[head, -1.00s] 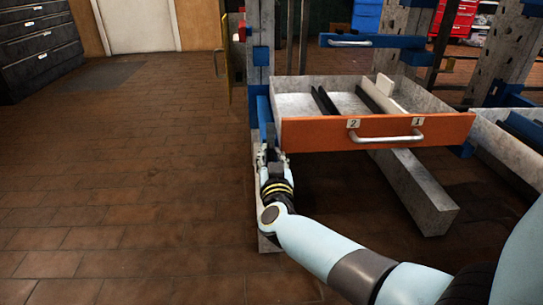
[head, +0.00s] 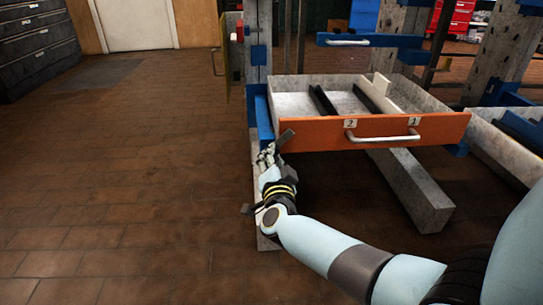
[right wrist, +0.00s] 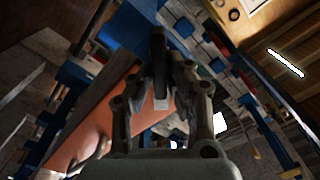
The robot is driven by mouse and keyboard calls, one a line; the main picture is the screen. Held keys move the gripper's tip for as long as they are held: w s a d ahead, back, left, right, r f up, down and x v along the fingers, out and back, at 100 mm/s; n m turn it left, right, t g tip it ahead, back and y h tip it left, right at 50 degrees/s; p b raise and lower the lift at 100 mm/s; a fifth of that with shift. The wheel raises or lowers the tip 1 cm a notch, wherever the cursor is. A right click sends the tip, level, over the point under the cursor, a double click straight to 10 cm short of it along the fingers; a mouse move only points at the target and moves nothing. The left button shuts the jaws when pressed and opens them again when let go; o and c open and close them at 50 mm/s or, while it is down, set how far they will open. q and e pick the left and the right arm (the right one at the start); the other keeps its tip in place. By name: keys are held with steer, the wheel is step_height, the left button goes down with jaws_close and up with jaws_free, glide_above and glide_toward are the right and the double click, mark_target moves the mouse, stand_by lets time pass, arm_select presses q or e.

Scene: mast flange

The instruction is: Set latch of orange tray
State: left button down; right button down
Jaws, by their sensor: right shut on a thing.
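The orange tray (head: 310,133) is a pulled-out metal drawer with an orange front, a silver handle (head: 383,136) and labels 2 and 1. My right gripper (head: 268,155) is at the lower left corner of that front, beside the blue post part. It is shut on a dark latch (head: 286,138), which tilts up to the right close to the orange edge; whether they touch I cannot tell. In the right wrist view the dark latch (right wrist: 158,55) stands between the fingers, with the orange front (right wrist: 90,125) at left. My left gripper is not in view.
Dark bars and a pale bar (head: 380,94) lie inside the tray. A grey beam (head: 415,190) slopes below it. The tiled floor at left is clear.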

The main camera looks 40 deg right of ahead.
steer(key=m, duration=0.2)
steer(key=shift+s+d+f+m, duration=0.1)
steer(key=shift+f+m, duration=0.15)
steer(key=shift+m, duration=0.15)
steer(key=shift+f+m+b, duration=0.1)
steer(key=shift+m+b, duration=0.25)
steer(key=shift+m, duration=0.45)
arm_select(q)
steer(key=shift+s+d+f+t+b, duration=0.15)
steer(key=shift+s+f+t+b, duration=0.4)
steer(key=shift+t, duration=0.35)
arm_select(e)
steer(key=shift+f+m, duration=0.15)
steer(key=shift+m, duration=2.15)
steer(key=c, duration=1.3)
jaws_free()
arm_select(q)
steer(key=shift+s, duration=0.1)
arm_select(e)
steer(key=v, duration=1.2)
steer(key=shift+s+d, duration=0.1)
